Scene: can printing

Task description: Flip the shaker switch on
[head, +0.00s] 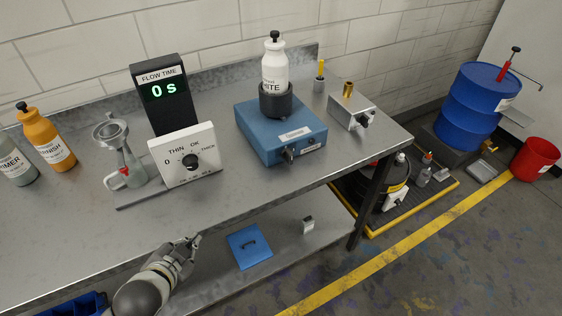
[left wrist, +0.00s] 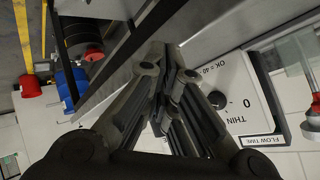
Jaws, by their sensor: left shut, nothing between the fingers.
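The shaker is a blue box (head: 281,130) on the bench, with a white bottle (head: 274,65) upright in its dark round holder (head: 276,100). A small dark switch (head: 289,154) sits on its front face beside a white label. My left gripper (head: 196,238) is shut and empty, in front of the bench's front edge, to the left of and nearer than the shaker. In the left wrist view the closed fingers (left wrist: 170,75) show with nothing between them. The shaker is not clearly visible in that view. My right gripper is in neither view.
The white dial box (head: 186,155) and the flow time display (head: 162,95) stand left of the shaker. A grey box with a brass fitting (head: 351,112) stands at its right. The bench's front edge (head: 240,197) lies between my gripper and the shaker.

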